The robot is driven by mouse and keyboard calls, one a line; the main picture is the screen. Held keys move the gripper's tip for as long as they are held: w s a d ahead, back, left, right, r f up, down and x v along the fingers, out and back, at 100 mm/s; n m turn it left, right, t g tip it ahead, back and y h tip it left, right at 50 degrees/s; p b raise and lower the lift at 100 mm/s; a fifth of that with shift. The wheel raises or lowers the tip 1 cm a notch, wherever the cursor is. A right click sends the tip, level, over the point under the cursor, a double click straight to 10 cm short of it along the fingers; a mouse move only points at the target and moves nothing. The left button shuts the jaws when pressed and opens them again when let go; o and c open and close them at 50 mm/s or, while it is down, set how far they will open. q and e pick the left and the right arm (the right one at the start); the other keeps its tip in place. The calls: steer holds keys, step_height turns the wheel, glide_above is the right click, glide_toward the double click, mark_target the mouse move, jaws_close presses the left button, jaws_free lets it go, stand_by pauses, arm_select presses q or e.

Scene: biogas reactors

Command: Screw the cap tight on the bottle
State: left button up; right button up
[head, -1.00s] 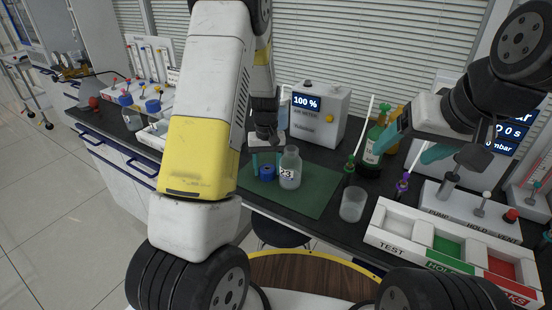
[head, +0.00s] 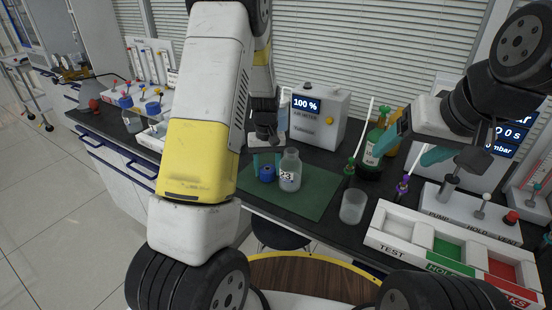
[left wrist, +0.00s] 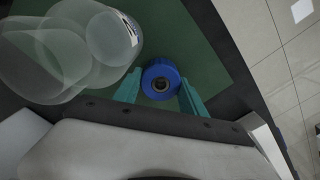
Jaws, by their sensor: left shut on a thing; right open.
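The bottle (head: 289,174) is clear, labelled 23, and stands upright and uncapped on the green mat. It also shows at the upper left of the left wrist view (left wrist: 108,40). The blue cap (head: 266,173) is just left of the bottle, low at the mat; whether it touches the mat is unclear. My left gripper (head: 266,163) points down with its teal fingers shut on the cap, which shows between them in the left wrist view (left wrist: 161,79). My right gripper (head: 416,148) is open and empty, above the right side of the bench.
The green mat (head: 312,201) has free room right of the bottle. A display box (head: 320,113) is behind. A sorting tray (head: 411,246) lies at the front right.

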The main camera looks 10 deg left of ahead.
arm_select(q)
step_height(320, 180, up, 17)
stand_by(0.4)
steer(key=shift+r, duration=0.1)
